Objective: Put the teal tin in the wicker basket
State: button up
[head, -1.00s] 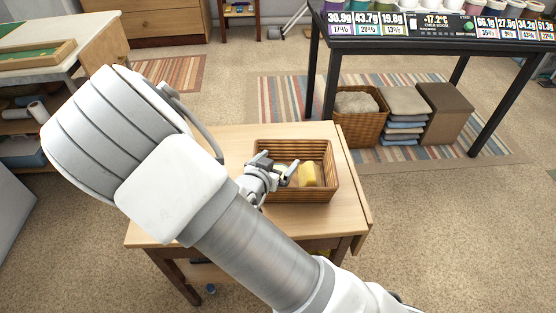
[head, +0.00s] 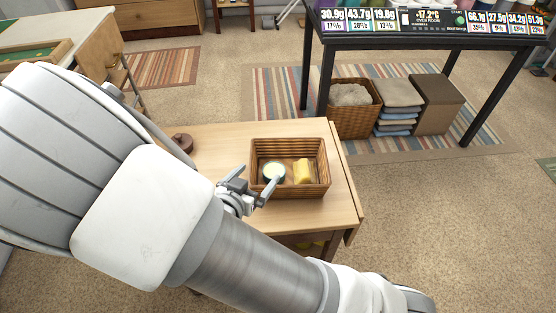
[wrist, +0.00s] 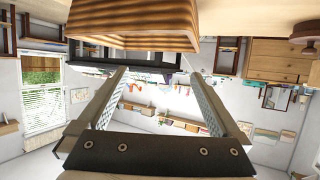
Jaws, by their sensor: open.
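A round tin (head: 273,172) with a pale lid and a thin greenish rim sits inside the wicker basket (head: 318,190), on its left side. I take it for the teal tin; its side is mostly hidden. The brown basket stands on the small wooden table. My gripper (head: 258,177) is open at the basket's front left, its fingers apart. In the wrist view, my gripper (wrist: 155,73) has nothing between its fingers, and the basket's outer wall (wrist: 140,25) shows at the top edge. The tin is out of sight there.
A yellow block (head: 302,171) lies in the basket right of the tin. A dark brown round object (head: 182,143) stands on the table (head: 222,146) at the back left. The table is clear right of the basket. A black-legged table (head: 328,62) stands behind.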

jog(key=w+a+r+g+y, duration=0.2)
jog(key=a+r+g+y, duration=0.15)
jog(key=y, duration=0.25)
notch_tip(320, 180, up, 10)
jog(key=s+d+r+n+g+y, duration=0.1)
jog(key=s+d+n+y, duration=0.1)
jog(key=n+y, duration=0.15)
jog(key=s+d+r+n+g+h, duration=0.1)
jog(key=s+d+r, duration=0.3)
jog(key=s+d, duration=0.3)
jog(key=s+d+r+n+g+h, duration=0.1)
jog(key=s+d+r+h, duration=0.1)
jog(key=s+d+r, duration=0.2)
jog(key=s+d, duration=0.3)
jog(key=d, duration=0.2)
jog(key=shift+s+d, duration=0.25)
jog(key=shift+s, duration=0.05)
jog(key=shift+r+h, duration=0.2)
jog(key=shift+h, duration=0.05)
notch_tip(320, 180, up, 15)
jog(key=p, duration=1.5)
jog(key=shift+r+p, duration=0.2)
jog(key=shift+p, duration=0.15)
